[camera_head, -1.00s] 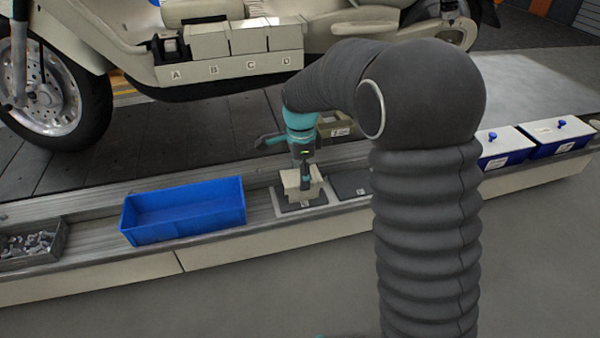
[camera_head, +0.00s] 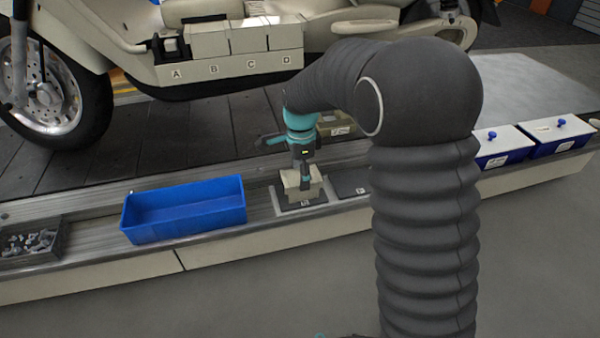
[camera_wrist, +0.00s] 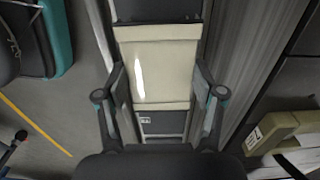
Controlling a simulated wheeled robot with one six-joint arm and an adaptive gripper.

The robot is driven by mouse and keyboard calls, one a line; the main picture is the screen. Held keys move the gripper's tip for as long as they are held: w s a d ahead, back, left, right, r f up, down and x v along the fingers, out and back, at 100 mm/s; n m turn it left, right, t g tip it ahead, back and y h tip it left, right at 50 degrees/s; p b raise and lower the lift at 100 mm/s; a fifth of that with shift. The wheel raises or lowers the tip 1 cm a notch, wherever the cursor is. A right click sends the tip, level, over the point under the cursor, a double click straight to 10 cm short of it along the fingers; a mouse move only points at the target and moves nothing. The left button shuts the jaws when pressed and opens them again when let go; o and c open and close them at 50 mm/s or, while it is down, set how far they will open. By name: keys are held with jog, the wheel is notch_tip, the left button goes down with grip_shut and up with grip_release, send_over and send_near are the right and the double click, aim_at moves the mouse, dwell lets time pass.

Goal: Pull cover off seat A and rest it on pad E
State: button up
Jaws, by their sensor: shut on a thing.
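The cover, a cream block (camera_head: 296,189), is at the left dark pad (camera_head: 287,204) on the conveyor's near ledge. The pad's label is too small to read surely in the head view. My gripper (camera_head: 304,180) points down with its fingers on both sides of the cover. In the wrist view the cover (camera_wrist: 158,68) lies between the two fingers of my gripper (camera_wrist: 160,97), with dark pad (camera_wrist: 165,124) showing past its edge. I cannot tell if the cover touches the pad. Seat A (camera_head: 172,48) on the scooter is uncovered, while B, C and D carry cream covers.
A blue bin (camera_head: 185,230) stands left of the pad, and a grey tray of small parts (camera_head: 28,259) farther left. A second dark pad (camera_head: 349,187) lies to the right, partly hidden by my arm. A cream box (camera_head: 335,130) is behind. Lidded blue boxes (camera_head: 503,160) stand right.

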jog(key=o, duration=1.4)
jog(key=shift+c, duration=0.2)
jog(key=r+n, duration=0.2)
jog(key=r, duration=0.1)
jog(key=r+n, duration=0.2)
jog(key=r, duration=0.1)
jog(key=s+r+n, duration=0.1)
jog(key=r+n, duration=0.1)
jog(key=shift+s+d+r+n, duration=0.1)
jog(key=shift+d+r+n, duration=0.1)
jog(key=shift+r+n, duration=0.15)
jog(key=s+d+r+n+t+p, duration=0.2)
jog(key=s+d+r, duration=0.2)
jog(key=s, duration=0.5)
jog(key=s+d+r+n+t+p, duration=0.1)
jog(key=s+d+r+n+p, duration=0.2)
jog(key=s+d, duration=0.3)
jog(key=s+d+r+n+t+p, duration=0.2)
jog(key=s+d+r, duration=0.3)
jog(key=s, duration=0.7)
jog(key=shift+d+r+n+t, duration=0.3)
jog(key=shift+d+n, duration=0.2)
jog(key=shift+n, duration=0.05)
